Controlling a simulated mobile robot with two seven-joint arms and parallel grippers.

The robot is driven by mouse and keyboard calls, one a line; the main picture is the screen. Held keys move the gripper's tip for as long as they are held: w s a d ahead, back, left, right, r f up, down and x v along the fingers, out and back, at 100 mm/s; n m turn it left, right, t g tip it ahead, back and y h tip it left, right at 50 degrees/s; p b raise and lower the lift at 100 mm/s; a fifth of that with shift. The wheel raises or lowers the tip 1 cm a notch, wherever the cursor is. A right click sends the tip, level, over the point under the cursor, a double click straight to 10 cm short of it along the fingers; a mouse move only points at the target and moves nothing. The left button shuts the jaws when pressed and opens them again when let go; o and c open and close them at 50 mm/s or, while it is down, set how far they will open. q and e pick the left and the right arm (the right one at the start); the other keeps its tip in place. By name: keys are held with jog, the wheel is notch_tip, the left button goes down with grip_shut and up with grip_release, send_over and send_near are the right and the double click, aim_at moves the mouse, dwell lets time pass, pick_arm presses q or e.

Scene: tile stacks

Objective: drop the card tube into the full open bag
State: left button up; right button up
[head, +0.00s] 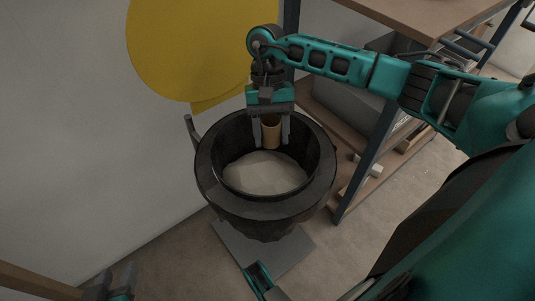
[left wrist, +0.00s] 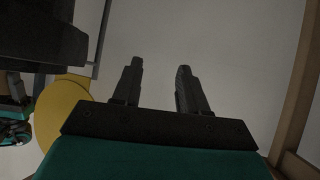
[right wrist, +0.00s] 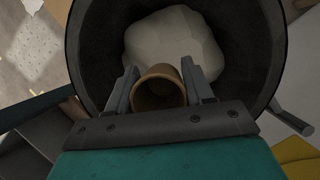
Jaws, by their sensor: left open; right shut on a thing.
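The card tube (head: 271,133) is a short brown cylinder held upright between the fingers of my right gripper (head: 271,132). In the right wrist view the tube (right wrist: 158,88) shows its round open end between the two fingers (right wrist: 160,85). The open bag (head: 208,183) is a dark, round-mouthed container with a pale grey heap (head: 264,173) inside. The tube is over the bag's mouth, toward its back edge; I cannot tell whether it touches the heap. My left gripper (left wrist: 160,85) is open and empty, and it shows at the bottom left of the head view (head: 121,283).
A shelf unit (head: 372,160) with dark uprights stands right of the bag. A yellow disc (head: 180,45) is on the pale wall behind. A grey plate (head: 280,252) lies on the floor below the bag. A wooden edge (head: 35,284) is near my left gripper.

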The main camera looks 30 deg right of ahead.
jog(key=shift+f+b, duration=0.45)
jog(key=shift+f, duration=1.05)
jog(key=o, duration=1.1)
jog(key=shift+r, duration=0.1)
jog(key=p+v, duration=0.2)
jog(key=v, duration=1.1)
